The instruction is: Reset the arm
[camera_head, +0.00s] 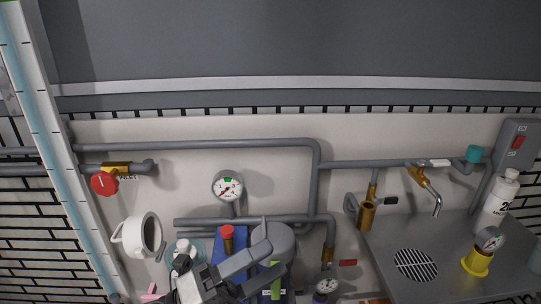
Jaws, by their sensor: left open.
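My left gripper (268,264) is at the bottom middle of the head view, its grey fingers pointing right and apart. It looks empty. It overlaps a blue object (230,243), a grey rounded body (272,238) and a green piece (276,283) in the picture. I cannot tell whether it touches any of them. The rest of my left arm is cut off by the bottom edge. My right gripper does not show.
Grey pipes (200,146) run along the wall with a gauge (228,187) and a red valve (104,184). A white mug-like object (142,236) is left of the gripper. A grey counter (440,285) at right bears a yellow-based gauge (477,262) and a white bottle (501,197).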

